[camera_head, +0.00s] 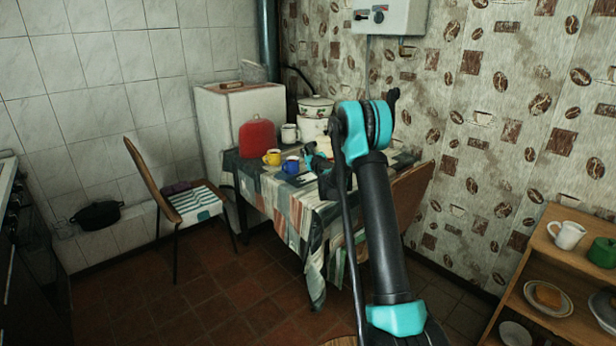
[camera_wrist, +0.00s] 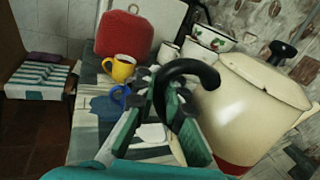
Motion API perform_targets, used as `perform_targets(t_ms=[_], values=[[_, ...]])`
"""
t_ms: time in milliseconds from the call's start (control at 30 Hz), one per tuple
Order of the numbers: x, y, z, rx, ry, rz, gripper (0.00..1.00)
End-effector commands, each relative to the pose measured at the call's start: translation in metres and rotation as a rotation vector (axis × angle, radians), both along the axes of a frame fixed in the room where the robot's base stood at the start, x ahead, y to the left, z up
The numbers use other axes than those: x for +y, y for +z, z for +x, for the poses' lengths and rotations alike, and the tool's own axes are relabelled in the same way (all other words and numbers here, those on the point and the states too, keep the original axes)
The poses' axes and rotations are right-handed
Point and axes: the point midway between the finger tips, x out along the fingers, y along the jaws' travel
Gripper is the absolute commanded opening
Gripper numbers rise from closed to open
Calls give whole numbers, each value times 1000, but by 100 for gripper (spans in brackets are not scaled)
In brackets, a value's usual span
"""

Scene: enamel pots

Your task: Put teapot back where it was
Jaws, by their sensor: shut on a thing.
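The teapot (camera_wrist: 255,105) is cream with a red band at its bottom and a black lid knob. It fills the right of the wrist view and looks tilted there. My gripper (camera_wrist: 172,112) is shut on its black curved handle (camera_wrist: 190,68). In the head view my gripper (camera_head: 322,178) is over the near right part of the table. There the teapot is mostly hidden by my arm, with only a bit of cream (camera_head: 324,146) showing. I cannot tell whether its base touches the table.
The table (camera_head: 300,215) has a patterned cloth. On it are a red domed thing (camera_head: 257,137), a yellow mug (camera_head: 272,157), a blue mug (camera_head: 291,165), a white mug (camera_head: 289,133) and white pots (camera_head: 316,107). Chairs (camera_head: 160,190) stand beside it. A shelf (camera_head: 560,255) is at right.

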Motion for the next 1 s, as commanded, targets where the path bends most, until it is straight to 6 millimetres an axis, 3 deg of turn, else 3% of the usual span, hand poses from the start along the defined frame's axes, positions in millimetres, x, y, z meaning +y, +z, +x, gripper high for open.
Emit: perform_targets(t_ms=[100, 300, 633, 867, 1000], values=[[0, -28, 0, 0, 0, -1, 0], [0, -64, 0, 0, 0, -1, 0], [0, -86, 0, 0, 0, -1, 0], [0, -114, 0, 0, 0, -1, 0], [0, -117, 0, 0, 0, -1, 0]])
